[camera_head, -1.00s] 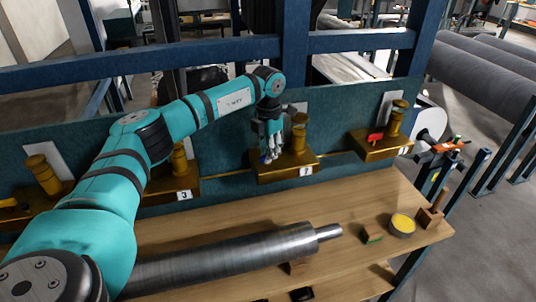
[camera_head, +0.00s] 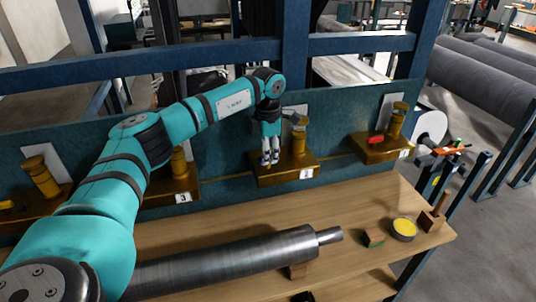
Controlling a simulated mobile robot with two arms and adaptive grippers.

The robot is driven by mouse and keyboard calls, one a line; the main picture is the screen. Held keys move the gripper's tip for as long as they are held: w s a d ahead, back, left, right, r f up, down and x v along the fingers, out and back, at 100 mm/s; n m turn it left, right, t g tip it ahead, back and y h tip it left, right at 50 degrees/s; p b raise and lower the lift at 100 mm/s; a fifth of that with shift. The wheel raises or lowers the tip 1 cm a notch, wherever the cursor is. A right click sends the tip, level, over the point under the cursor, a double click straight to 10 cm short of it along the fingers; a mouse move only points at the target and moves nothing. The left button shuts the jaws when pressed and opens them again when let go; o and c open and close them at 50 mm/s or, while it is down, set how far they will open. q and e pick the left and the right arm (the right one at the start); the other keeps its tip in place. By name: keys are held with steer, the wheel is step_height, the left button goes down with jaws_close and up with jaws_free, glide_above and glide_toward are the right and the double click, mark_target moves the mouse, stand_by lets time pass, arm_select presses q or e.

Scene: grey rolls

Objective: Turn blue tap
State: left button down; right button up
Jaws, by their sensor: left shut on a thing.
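My left arm, teal, comes in from the left and reaches to a brass valve block (camera_head: 290,172) on the blue-green panel. My left gripper (camera_head: 270,160) points down at the left part of this block and is shut on the blue tap, which the fingers almost wholly hide. A brass post (camera_head: 299,138) stands on the block just right of the gripper. A red tap (camera_head: 376,139) sits on another brass block to the right, and a yellow tap (camera_head: 7,204) is at the far left. My right gripper is not in view.
A wooden bench (camera_head: 350,215) runs below the panel. On it lie a long steel roller (camera_head: 230,262), a small wooden block (camera_head: 374,237) and a round tin (camera_head: 403,229) with yellow contents. Another brass block (camera_head: 170,188), labelled 3, is partly behind my arm.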

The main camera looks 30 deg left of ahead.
arm_select(q)
steer(key=shift+r, duration=0.15)
steer(key=c, duration=1.3)
jaws_free()
steer(key=shift+c, duration=0.2)
step_height(320, 180, up, 12)
